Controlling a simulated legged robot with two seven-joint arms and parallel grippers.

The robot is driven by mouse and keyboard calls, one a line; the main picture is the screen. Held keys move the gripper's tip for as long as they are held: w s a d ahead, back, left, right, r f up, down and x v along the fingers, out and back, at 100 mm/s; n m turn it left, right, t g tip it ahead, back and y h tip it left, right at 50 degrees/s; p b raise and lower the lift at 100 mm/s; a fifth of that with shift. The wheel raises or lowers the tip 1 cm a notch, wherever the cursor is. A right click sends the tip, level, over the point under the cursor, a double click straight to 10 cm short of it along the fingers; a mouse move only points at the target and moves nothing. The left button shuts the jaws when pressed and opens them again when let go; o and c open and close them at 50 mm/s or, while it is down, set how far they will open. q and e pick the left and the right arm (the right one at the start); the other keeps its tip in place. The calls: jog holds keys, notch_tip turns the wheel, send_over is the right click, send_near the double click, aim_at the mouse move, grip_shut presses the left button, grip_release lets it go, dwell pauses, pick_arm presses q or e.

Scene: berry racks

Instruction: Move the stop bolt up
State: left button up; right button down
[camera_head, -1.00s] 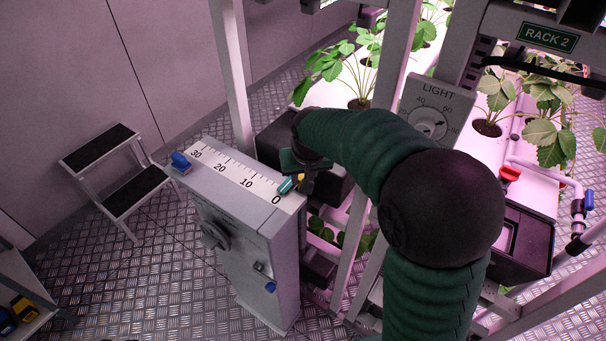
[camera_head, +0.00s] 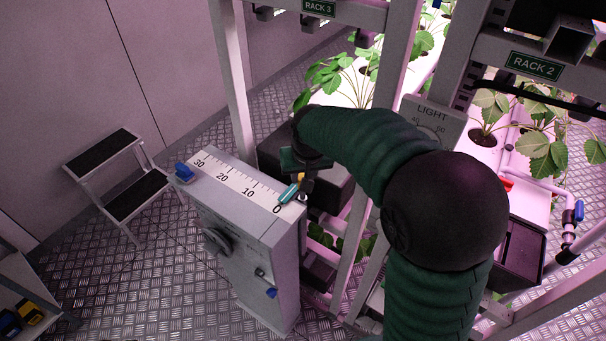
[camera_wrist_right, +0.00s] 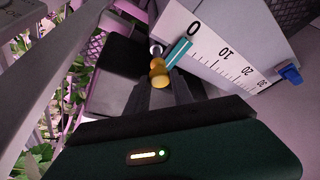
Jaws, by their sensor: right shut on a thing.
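A grey cabinet (camera_head: 245,235) stands left of the rack with a white scale (camera_head: 235,182) on top, numbered 0 to 30. A teal pointer (camera_head: 289,192) sits by the 0. A brass-coloured bolt (camera_wrist_right: 160,74), which looks like the stop bolt, is beside the pointer at the 0 end. My right gripper (camera_wrist_right: 164,86) is shut on the bolt. In the head view the gripper (camera_head: 301,179) is mostly hidden by my green sleeve and wrist. A blue knob (camera_head: 183,170) is at the 30 end. My left gripper is not in view.
A rack post (camera_head: 234,80) stands just behind the cabinet. Dark boxes (camera_head: 275,145) and strawberry plants (camera_head: 330,78) are close to the arm. A step stool (camera_head: 120,180) stands on open floor at left.

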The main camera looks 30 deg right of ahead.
jog(key=c, duration=1.4)
grip_release()
jog(key=shift+w+r, duration=0.1)
jog(key=shift+w, duration=0.05)
jog(key=shift+r, duration=0.1)
jog(key=p+v, duration=0.1)
jog(key=v, duration=1.5)
jog(key=shift+s+r, duration=0.25)
jog(key=s+a+f+n, duration=0.1)
jog(key=s+a+f, duration=0.2)
jog(key=f, duration=0.5)
jog(key=s+a+f+n+g+y, duration=0.1)
jog(key=s+a+f+n, duration=0.1)
jog(key=f, duration=0.7)
jog(key=s+a+f+n, duration=0.1)
jog(key=s+a+f, duration=0.3)
jog(key=f, duration=0.4)
jog(key=shift+s+f+n+y, duration=0.3)
jog(key=shift+s+y, duration=0.1)
jog(key=shift+s, duration=0.1)
